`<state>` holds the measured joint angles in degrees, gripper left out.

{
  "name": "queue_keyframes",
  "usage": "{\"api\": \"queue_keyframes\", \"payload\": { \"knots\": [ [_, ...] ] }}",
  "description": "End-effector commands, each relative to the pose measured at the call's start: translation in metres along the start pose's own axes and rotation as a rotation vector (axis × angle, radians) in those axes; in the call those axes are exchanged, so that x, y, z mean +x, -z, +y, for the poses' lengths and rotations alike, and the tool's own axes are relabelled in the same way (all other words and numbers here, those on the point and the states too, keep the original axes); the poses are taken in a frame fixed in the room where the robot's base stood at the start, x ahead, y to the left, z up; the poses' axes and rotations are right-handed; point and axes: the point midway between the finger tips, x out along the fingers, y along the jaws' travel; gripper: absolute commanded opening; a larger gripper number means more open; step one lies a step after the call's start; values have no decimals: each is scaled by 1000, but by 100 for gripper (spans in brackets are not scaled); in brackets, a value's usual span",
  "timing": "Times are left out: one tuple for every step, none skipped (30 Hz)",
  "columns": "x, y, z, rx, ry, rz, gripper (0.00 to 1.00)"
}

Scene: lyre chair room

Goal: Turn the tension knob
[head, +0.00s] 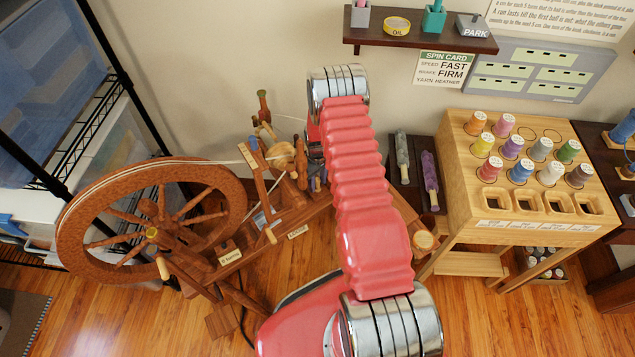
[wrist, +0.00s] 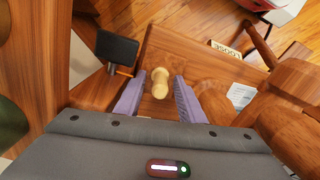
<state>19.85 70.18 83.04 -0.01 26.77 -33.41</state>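The tension knob (wrist: 160,83) is a pale, turned wooden knob in the middle of the wrist view, on a brown wooden board. My gripper (wrist: 159,98) is open, with one purple finger on each side of the knob. Gaps show between the knob and both fingers. A small label (wrist: 226,48) that appears to read LOOSE, upside down, lies on the wood beyond it. In the head view, the spinning wheel (head: 82,217) stands at left, and my red arm reaches over its right part. I cannot make out the knob or my fingertips there.
A dark square plate (wrist: 117,47) stands close by my left finger. Thick turned wood (wrist: 290,95) is close on the right. In the head view, a spool stand (head: 455,190) stands at right, a wall shelf (head: 400,40) above, and a wire rack (head: 90,100) at left.

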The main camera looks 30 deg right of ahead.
Motion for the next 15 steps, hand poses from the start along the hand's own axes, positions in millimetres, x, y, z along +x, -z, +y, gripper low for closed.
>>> {"api": "queue_keyframes", "payload": {
  "knots": [
    [1, 0, 0, 0, 0, 0, 36],
    [1, 0, 0, 0, 0, 0, 36],
    [1, 0, 0, 0, 0, 0, 36],
    [1, 0, 0, 0, 0, 0, 36],
    [1, 0, 0, 0, 0, 0, 36],
    [1, 0, 0, 0, 0, 0, 36],
    [1, 0, 0, 0, 0, 0, 36],
    [1, 0, 0, -1, 0, 0, 36],
    [1, 0, 0, -1, 0, 0, 33],
    [1, 0, 0, -1, 0, 0, 31],
    [1, 0, 0, -1, 0, 0, 29],
    [1, 0, 0, -1, 0, 0, 26],
    [1, 0, 0, -1, 0, 0, 24],
    [1, 0, 0, -1, 0, 0, 22],
    [1, 0, -1, -1, 0, 0, 19]
  ]
}}
